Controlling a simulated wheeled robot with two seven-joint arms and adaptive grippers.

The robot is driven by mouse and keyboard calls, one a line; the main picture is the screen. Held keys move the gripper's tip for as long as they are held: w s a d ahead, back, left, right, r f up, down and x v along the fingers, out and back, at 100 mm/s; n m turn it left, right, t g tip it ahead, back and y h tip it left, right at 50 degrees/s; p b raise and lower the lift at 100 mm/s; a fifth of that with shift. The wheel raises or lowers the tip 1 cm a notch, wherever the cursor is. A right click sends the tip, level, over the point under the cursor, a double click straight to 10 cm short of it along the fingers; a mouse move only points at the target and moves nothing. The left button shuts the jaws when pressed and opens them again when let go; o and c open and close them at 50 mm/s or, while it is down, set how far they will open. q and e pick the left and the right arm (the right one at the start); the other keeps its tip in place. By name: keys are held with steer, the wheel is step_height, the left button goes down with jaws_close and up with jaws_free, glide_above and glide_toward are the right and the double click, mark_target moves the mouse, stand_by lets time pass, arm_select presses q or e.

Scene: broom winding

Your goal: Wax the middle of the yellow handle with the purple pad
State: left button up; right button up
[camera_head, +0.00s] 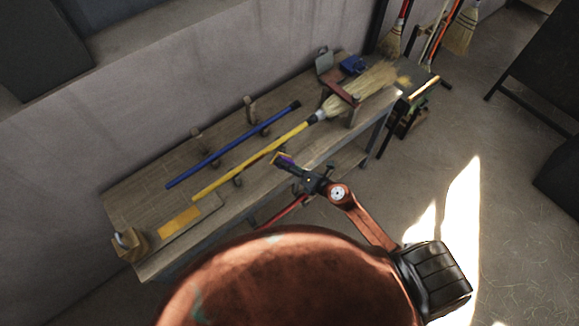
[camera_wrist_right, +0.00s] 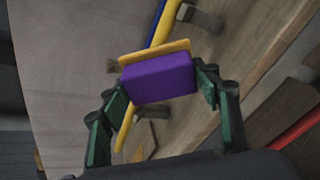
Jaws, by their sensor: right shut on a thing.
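The broom with the yellow handle (camera_head: 247,163) lies on the workbench, its straw head (camera_head: 358,88) toward the far right end. My right gripper (camera_head: 288,164) is shut on the purple pad (camera_wrist_right: 160,78), which has a thin yellow-orange layer on its far face. The pad also shows in the head view (camera_head: 281,158), beside the handle's middle on the bench's front side. In the right wrist view the pad covers part of the yellow handle (camera_wrist_right: 167,28) behind it. I cannot tell whether they touch. My left gripper is not in view.
A blue pole (camera_head: 230,146) lies behind the broom, roughly parallel to it. Wooden supports (camera_head: 250,108) stand along the bench (camera_head: 150,195). A yellow rectangle (camera_head: 179,221) and a wooden block (camera_head: 128,244) are at the near left end. More brooms (camera_head: 462,30) lean at the back right.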

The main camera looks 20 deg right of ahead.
steer(key=shift+x, duration=2.45)
steer(key=shift+w+a, duration=0.1)
steer(key=shift+w, duration=0.85)
steer(key=shift+s+a, duration=0.1)
steer(key=a+p, duration=0.1)
steer(key=s+a, duration=0.1)
steer(key=a, duration=0.1)
steer(key=shift+s+a+p, duration=0.15)
steer(key=shift+a+p, duration=0.1)
steer(key=shift+p, duration=0.1)
steer(key=shift+w+d+b, duration=0.2)
steer(key=shift+w+d, duration=0.05)
steer(key=shift+d, duration=0.4)
steer(key=shift+w+d+b, duration=0.25)
steer(key=shift+d, duration=0.35)
steer(key=shift+w+d+b, duration=0.2)
steer(key=shift+w+d, duration=0.1)
steer(key=shift+d, duration=0.35)
